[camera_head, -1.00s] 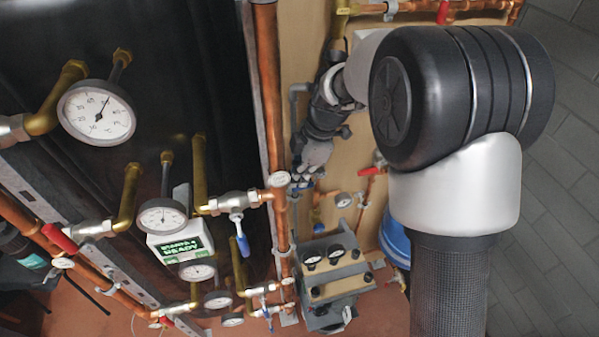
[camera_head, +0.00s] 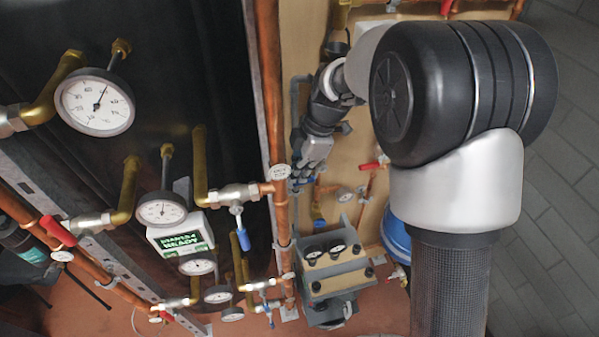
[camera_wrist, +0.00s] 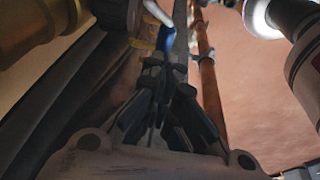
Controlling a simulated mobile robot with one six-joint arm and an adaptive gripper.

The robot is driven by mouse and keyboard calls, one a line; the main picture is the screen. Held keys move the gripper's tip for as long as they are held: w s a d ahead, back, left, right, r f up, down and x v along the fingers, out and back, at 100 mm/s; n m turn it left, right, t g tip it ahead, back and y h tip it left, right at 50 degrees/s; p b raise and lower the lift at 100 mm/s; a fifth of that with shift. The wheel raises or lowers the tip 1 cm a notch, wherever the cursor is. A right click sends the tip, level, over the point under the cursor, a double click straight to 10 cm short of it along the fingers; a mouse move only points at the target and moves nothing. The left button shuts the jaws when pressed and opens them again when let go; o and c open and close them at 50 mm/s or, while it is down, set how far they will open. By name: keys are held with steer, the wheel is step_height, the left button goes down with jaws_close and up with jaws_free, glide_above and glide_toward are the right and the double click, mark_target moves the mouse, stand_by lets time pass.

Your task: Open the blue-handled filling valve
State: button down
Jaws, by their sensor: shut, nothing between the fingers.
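My gripper (camera_head: 301,183) is at the far end of my arm, close to the pipework on the tan panel, and points downward in the head view. In the wrist view the fingers of my gripper (camera_wrist: 166,72) are shut and empty. A blue handle (camera_wrist: 168,38) with a pale, bent metal end shows just beyond the fingertips. I cannot tell whether they touch it. In the head view the valve at the gripper is mostly hidden, and its handle position is unclear.
Another valve with a blue lever (camera_head: 242,239) hangs left of the copper riser (camera_head: 270,90). A grey block with dials (camera_head: 335,265) stands below my gripper. A red-handled valve (camera_head: 374,165) is to its right. Round gauges (camera_head: 95,102) fill the left side.

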mark_target(296, 184)
steer(key=shift+s+b+x, duration=0.2)
steer(key=shift+b+x, duration=1.3)
steer(key=shift+x, duration=0.1)
steer(key=shift+d+f+b, duration=0.15)
steer(key=shift+f+b, duration=0.65)
steer(key=shift+f, duration=0.4)
steer(key=shift+w+d+f+t+h+p, duration=0.15)
steer(key=shift+d+f+h, duration=0.3)
steer(key=shift+f, duration=0.25)
steer(key=shift+w+d+f+t+h+p, duration=0.1)
steer(key=shift+w+d+f+h+p, duration=0.1)
steer(key=shift+d+f+h, duration=0.4)
steer(key=shift+w+d+f+t+h+p, duration=0.15)
steer(key=shift+d+f+h, duration=0.2)
steer(key=shift+f, duration=0.4)
step_height(296, 184, up, 12)
steer(key=shift+s, duration=0.4)
